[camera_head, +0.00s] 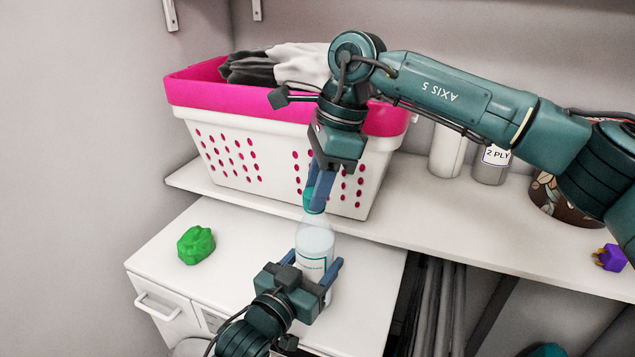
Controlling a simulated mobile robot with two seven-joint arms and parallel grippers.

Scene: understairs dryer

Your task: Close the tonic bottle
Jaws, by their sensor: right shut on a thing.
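The tonic bottle (314,240), clear with a pale label, stands upright over the white cabinet top. A teal cap (308,199) is at the bottle's mouth; whether it is fully seated I cannot tell. My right gripper (317,192) reaches down from above and is shut on the cap. My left gripper (313,265) comes from the front at the bottle's lower part, one blue finger on each side. Whether these fingers press on the bottle is unclear.
A white and pink laundry basket (235,140) with cloths stands on the shelf (400,217) just behind the bottle. A green lump (196,245) lies on the cabinet top (165,238) to the left. Cans and a purple object (611,257) are at the right.

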